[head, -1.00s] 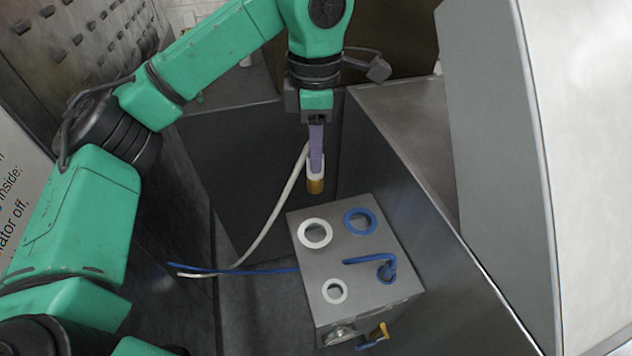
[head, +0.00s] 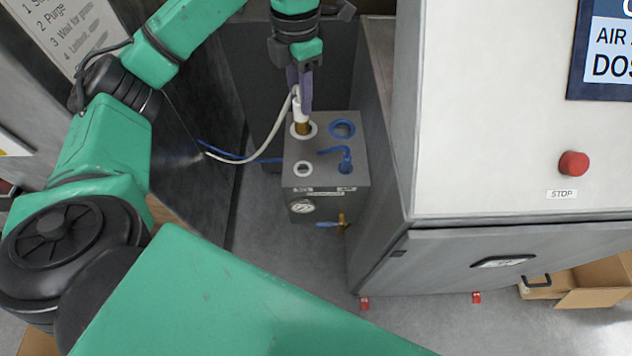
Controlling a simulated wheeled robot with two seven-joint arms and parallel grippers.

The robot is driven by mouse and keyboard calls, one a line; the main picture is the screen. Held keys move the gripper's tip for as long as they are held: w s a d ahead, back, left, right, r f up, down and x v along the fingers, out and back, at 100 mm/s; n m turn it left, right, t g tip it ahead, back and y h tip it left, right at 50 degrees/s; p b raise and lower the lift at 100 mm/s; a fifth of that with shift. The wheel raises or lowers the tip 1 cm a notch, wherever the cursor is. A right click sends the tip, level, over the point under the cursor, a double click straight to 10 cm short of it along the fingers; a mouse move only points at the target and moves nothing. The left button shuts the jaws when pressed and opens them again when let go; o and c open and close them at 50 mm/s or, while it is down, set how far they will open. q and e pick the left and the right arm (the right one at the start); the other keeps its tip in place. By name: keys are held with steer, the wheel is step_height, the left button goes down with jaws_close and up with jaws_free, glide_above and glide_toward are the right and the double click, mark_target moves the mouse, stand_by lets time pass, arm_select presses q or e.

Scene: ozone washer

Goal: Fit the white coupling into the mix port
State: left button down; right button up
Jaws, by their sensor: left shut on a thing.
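My left gripper (head: 303,88) is shut on the white coupling (head: 299,109), held upright with its brass end (head: 303,128) down. A white hose (head: 265,148) runs from the coupling. The brass end is at the large white-ringed port (head: 293,134) in the top of the grey box (head: 325,182); I cannot tell how far it is in. Beside that port are a blue-ringed port (head: 342,122) and a smaller white-ringed port (head: 303,170). A blue elbow (head: 346,155) sits in another port. The box's labels are too small to read surely. My right gripper is not in view.
A gauge (head: 302,206) and a yellow valve (head: 341,224) are on the box's front. A dark wall (head: 190,110) stands left and a white cabinet with a red stop button (head: 573,164) stands right. Blue tubing (head: 225,153) trails left. A cardboard box (head: 598,283) lies at lower right.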

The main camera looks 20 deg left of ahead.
mark_target(299, 119)
arm_select(q)
steer(key=f, duration=0.6)
steer(key=a+f, duration=0.1)
steer(key=f, duration=1.2)
steer(key=shift+w+a, duration=0.15)
steer(key=shift+w, duration=0.25)
steer(key=shift+f, duration=0.4)
steer(key=c, duration=0.8)
jaws_free()
steer(key=shift+o, duration=1.3)
steer(key=shift+r, duration=0.35)
step_height(299, 119, up, 11)
steer(key=shift+f+b, duration=0.1)
steer(key=shift+b, duration=0.9)
steer(key=shift+r, duration=0.5)
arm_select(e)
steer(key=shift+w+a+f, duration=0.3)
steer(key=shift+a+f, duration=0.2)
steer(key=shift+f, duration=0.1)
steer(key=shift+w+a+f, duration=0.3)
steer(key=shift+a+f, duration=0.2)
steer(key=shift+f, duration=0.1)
